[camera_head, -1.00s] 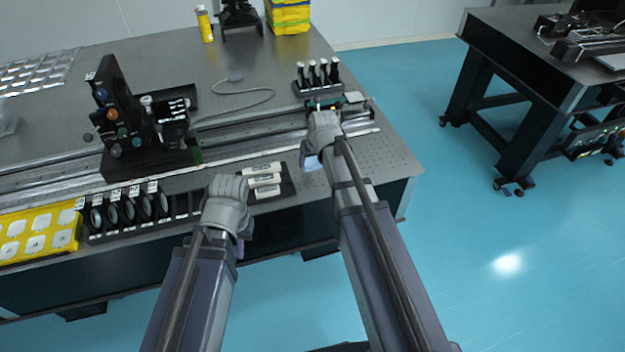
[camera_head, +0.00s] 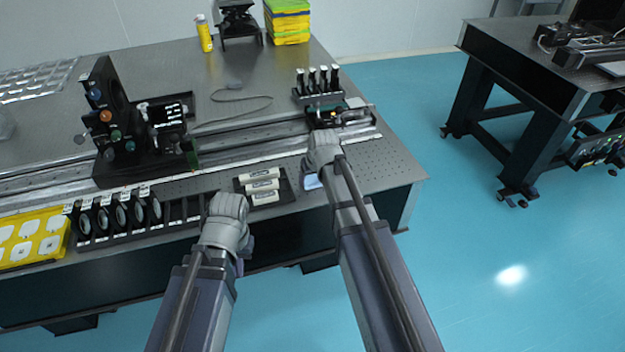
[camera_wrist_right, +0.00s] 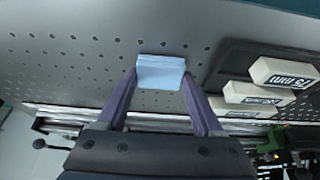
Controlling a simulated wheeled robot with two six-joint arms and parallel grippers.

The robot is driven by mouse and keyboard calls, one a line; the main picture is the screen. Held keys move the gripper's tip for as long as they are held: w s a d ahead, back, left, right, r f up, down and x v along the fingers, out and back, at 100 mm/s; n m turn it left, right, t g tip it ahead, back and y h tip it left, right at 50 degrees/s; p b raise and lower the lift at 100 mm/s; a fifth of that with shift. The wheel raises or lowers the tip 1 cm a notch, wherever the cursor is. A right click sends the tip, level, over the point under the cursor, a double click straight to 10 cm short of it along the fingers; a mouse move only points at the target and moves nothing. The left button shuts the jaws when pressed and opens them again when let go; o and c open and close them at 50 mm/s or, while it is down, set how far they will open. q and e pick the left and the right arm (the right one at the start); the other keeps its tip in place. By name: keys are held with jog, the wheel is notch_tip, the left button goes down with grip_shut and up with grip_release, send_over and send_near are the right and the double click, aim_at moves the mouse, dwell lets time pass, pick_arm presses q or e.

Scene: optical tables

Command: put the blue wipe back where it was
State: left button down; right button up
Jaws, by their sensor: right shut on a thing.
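The blue wipe (camera_wrist_right: 160,72) is a small light blue folded pad between the two fingers of my right gripper (camera_wrist_right: 159,80). In the head view, part of the wipe (camera_head: 312,182) shows below my right gripper (camera_head: 321,160), near the table's front right edge. The wrist view shows it over or against the perforated tabletop; I cannot tell whether it touches. My left gripper (camera_head: 229,207) is over the table's front edge, left of the white boxes. Its fingers are hidden beneath the hand.
A black tray (camera_head: 286,190) with white labelled boxes (camera_head: 263,186) lies between my grippers. A rail (camera_head: 240,156) with optics runs behind. A row of lens holders (camera_head: 118,215) and a yellow case (camera_head: 35,238) are at left. Bare perforated tabletop (camera_head: 385,162) is at right.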

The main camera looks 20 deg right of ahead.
jog(key=shift+f, duration=0.2)
jog(key=o, duration=1.2)
jog(key=shift+r, duration=0.2)
jog(key=shift+r, duration=0.2)
jog(key=p+v, duration=1.1)
jog(key=v, duration=0.1)
jog(key=s+a+n+g, duration=0.1)
jog(key=s+a, duration=0.3)
jog(key=s, duration=0.2)
jog(key=s+a+f+n+g+h, duration=0.1)
jog(key=s+a+g, duration=0.1)
jog(key=s+a, duration=0.3)
jog(key=s+a+f+n+g, duration=0.1)
jog(key=s+a+g, duration=0.1)
jog(key=s+a, duration=0.2)
jog(key=shift+s+a+h, duration=0.15)
jog(key=shift+s, duration=0.8)
jog(key=shift+s+a+h, duration=0.1)
jog(key=shift+s+h, duration=0.05)
jog(key=shift+s, duration=0.8)
